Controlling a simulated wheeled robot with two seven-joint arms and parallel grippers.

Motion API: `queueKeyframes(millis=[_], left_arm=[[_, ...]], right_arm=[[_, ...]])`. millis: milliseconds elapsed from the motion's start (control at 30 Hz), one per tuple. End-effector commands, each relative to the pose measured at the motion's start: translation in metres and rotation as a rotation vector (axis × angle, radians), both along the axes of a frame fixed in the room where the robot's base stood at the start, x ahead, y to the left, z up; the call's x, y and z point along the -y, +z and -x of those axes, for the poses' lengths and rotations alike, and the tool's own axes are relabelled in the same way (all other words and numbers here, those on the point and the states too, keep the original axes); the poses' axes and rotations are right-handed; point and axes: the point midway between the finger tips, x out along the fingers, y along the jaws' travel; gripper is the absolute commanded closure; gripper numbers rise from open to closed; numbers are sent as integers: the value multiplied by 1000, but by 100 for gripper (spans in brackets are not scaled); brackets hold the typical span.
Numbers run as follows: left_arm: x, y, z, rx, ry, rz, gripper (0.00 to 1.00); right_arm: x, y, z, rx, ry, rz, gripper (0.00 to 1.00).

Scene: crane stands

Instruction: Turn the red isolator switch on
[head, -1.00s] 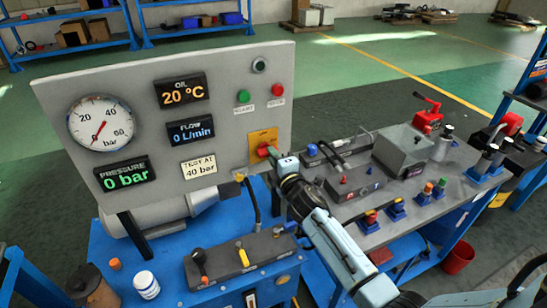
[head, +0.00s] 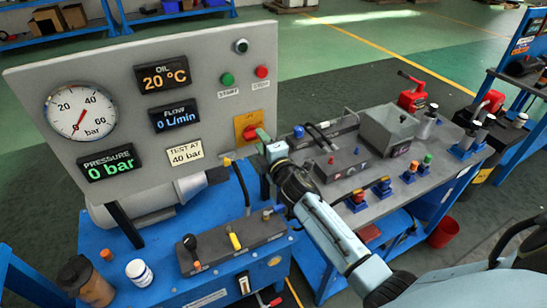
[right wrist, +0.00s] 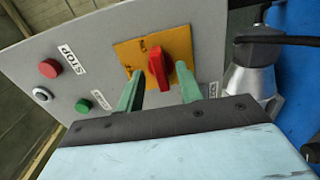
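The red isolator switch (head: 250,132) is a knob on a yellow plate (head: 240,121) at the lower right of the grey panel. In the right wrist view the red knob (right wrist: 158,68) stands out from the yellow plate (right wrist: 178,42), its grip pointing along the picture's height. My right gripper (right wrist: 159,88) is open, with one green finger on each side of the knob and a gap visible on both sides. In the head view my right gripper (head: 262,136) is at the switch and partly hides it. My left gripper is not in view.
The panel (head: 215,95) carries a green start button (head: 227,79), a red stop button (head: 261,72), a dark round lamp (head: 241,46) and a gauge (head: 80,112) near zero. The pressure display (head: 111,163) reads 0 bar. A levered valve block (head: 235,244) stands below.

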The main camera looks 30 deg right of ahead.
Motion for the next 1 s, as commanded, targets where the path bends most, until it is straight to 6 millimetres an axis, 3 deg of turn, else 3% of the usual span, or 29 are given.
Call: queueKeyframes(millis=[500,700,1000], left_arm=[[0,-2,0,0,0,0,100],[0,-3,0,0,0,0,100],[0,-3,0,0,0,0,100]], right_arm=[[-5,-1,100,-3,0,-1,64],[-5,-1,118,-2,0,-2,64],[-6,0,121,-1,0,-2,64]])
